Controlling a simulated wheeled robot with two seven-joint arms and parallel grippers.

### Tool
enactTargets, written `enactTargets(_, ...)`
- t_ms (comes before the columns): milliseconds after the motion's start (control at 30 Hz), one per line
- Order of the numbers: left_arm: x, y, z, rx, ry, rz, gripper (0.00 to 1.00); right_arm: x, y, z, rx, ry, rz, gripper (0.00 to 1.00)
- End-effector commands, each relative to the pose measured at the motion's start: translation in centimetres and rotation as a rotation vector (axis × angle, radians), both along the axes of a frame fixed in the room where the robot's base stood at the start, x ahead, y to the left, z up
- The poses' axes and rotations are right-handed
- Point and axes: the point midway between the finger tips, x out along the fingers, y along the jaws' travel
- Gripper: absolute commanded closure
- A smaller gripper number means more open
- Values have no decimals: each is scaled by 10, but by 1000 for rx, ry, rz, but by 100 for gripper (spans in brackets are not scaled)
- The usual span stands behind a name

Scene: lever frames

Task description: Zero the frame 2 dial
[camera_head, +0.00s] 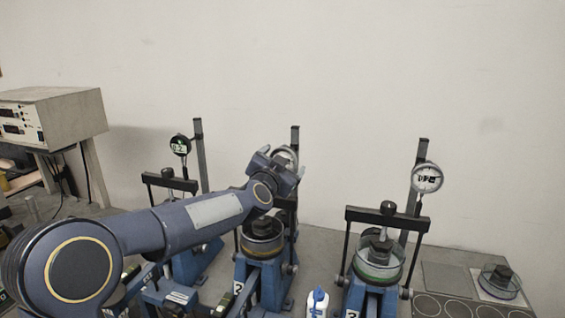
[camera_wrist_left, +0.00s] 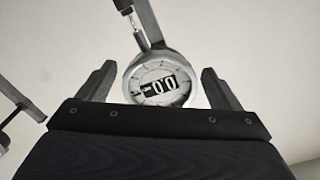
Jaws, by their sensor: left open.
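The frame 2 dial (camera_head: 287,153) is a round gauge on a dark upright post behind frame 2 (camera_head: 262,280). In the head view my left gripper and wrist partly cover it. In the left wrist view the dial (camera_wrist_left: 158,93) has a light rim and a dark digit window that seems to read about 0'0, with a mark before it. My left gripper (camera_head: 276,160) is open. In the left wrist view its fingers (camera_wrist_left: 158,72) stand on either side of the dial, with gaps to the rim. My right gripper is not in view.
Frame 3 (camera_head: 375,290), with its own dial (camera_head: 427,178), stands to the right. Another frame with a dial (camera_head: 180,145) stands to the left, behind my arm. A white and blue bottle (camera_head: 317,303) is between frames 2 and 3. A grey instrument box (camera_head: 65,115) is far left.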

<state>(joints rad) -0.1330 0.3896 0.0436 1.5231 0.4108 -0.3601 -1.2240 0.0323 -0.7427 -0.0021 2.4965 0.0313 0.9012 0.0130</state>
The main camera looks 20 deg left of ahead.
Motion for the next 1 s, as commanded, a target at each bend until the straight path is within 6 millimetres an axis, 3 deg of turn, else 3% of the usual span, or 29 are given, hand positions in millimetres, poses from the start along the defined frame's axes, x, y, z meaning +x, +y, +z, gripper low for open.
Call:
enactTargets(167,-5,0,-1,0,0,-1,14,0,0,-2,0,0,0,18)
enactTargets(600,-71,2,0,0,-1,0,14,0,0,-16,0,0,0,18)
enactTargets(1000,-78,3,0,0,0,0,14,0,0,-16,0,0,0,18)
